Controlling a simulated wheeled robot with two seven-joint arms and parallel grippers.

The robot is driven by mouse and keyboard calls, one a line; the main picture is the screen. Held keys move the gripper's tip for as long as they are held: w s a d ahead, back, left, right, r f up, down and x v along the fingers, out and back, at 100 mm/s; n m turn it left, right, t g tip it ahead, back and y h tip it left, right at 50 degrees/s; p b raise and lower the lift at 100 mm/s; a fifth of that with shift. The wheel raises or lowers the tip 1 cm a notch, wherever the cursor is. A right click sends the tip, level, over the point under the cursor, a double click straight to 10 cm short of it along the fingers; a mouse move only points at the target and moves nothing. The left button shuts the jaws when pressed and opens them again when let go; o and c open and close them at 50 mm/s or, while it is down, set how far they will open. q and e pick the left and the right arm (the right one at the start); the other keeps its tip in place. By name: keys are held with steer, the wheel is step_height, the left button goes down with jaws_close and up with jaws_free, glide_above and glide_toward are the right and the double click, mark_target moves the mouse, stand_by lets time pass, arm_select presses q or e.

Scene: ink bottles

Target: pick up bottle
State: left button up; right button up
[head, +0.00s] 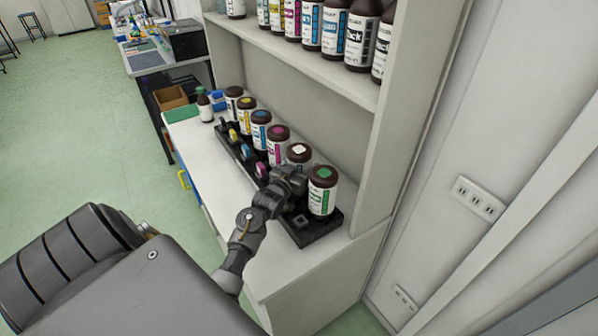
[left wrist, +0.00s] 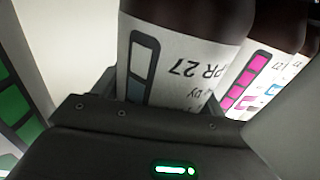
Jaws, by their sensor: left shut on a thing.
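A row of brown ink bottles with white labels stands along a black rack (head: 318,232) on the white counter. My left gripper (head: 290,180) is shut on the bottle with a white-marked cap (head: 299,150), second from the near end. This bottle fills the middle of the left wrist view (left wrist: 180,65), with "PR 27" and a grey-blue swatch on its label. It is upright and in line with its neighbours; its base is hidden by my gripper, so I cannot tell whether it touches the rack. My right gripper is not in view.
A green-capped bottle (head: 322,190) stands close on the near side and a magenta-capped bottle (head: 278,143) on the far side. A shelf (head: 330,72) with more bottles hangs above the row. Bare counter (head: 262,262) lies in front.

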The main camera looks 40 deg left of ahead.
arm_select(q)
steer(key=shift+r, duration=0.2)
steer(key=shift+c, duration=0.4)
step_height(320, 180, up, 18)
steer(key=b, duration=0.2)
steer(key=shift+f, duration=0.25)
